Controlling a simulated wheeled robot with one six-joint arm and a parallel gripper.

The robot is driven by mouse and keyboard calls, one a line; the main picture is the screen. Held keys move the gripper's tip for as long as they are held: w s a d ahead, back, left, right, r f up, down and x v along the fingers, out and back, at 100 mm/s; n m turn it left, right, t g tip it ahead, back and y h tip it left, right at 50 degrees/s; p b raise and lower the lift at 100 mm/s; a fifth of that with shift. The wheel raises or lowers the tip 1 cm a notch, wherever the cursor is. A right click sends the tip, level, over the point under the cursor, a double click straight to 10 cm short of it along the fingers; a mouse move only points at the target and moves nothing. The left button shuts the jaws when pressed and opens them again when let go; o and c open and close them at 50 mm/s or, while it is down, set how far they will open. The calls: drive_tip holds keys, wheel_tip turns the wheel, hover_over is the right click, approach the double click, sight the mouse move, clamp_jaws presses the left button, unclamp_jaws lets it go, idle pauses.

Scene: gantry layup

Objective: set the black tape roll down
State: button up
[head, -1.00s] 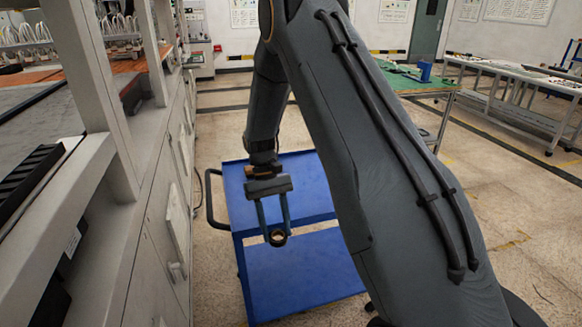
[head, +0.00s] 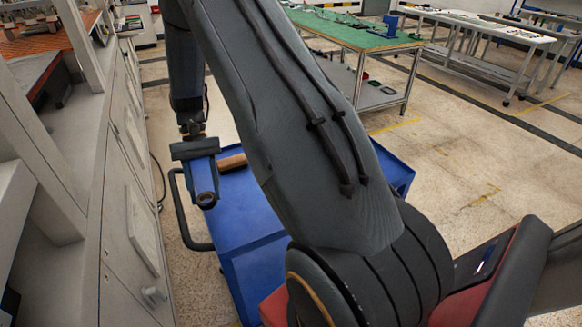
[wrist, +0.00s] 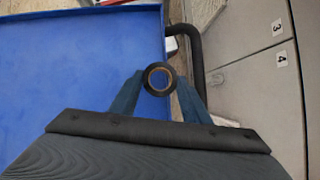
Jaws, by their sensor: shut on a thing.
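The black tape roll (wrist: 158,79) is a small dark ring with a tan core, between my gripper's fingertips in the wrist view. It also shows in the head view (head: 206,200) at the lower end of the fingers. My gripper (head: 204,192) is shut on the roll and points down, near the left edge of the blue cart (head: 250,228), beside its black handle. In the wrist view my gripper (wrist: 159,82) holds the roll over the right edge of the blue surface, beside the handle (wrist: 198,52). The roll's height above the cart is hard to tell.
A brown block (head: 232,162) lies on the cart behind my gripper. Grey cabinets (head: 125,190) run along the left, with doors numbered 3 and 4 in the wrist view (wrist: 283,62). A green-topped table (head: 345,30) stands farther back. The cart's near surface is clear.

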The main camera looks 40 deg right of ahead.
drive_tip(key=s+d+r+m+t, duration=0.15)
drive_tip(key=d+m+t, duration=0.35)
drive_tip(key=d+m, duration=0.7)
drive_tip(key=s+d+r+m+t, duration=0.1)
drive_tip(key=d+r+m+t, duration=0.35)
drive_tip(key=d+m, duration=0.75)
drive_tip(key=shift+m+t, duration=0.4)
drive_tip(key=shift+t, duration=0.15)
drive_tip(key=f, duration=0.2)
drive_tip(key=a+f, duration=0.1)
drive_tip(key=f, duration=0.2)
drive_tip(key=shift+w+b, duration=0.1)
drive_tip(key=shift+b, duration=0.25)
drive_tip(key=shift+f, duration=2.45)
drive_tip(key=shift+f, duration=0.15)
drive_tip(key=o, duration=1)
drive_tip(key=shift+o, duration=0.2)
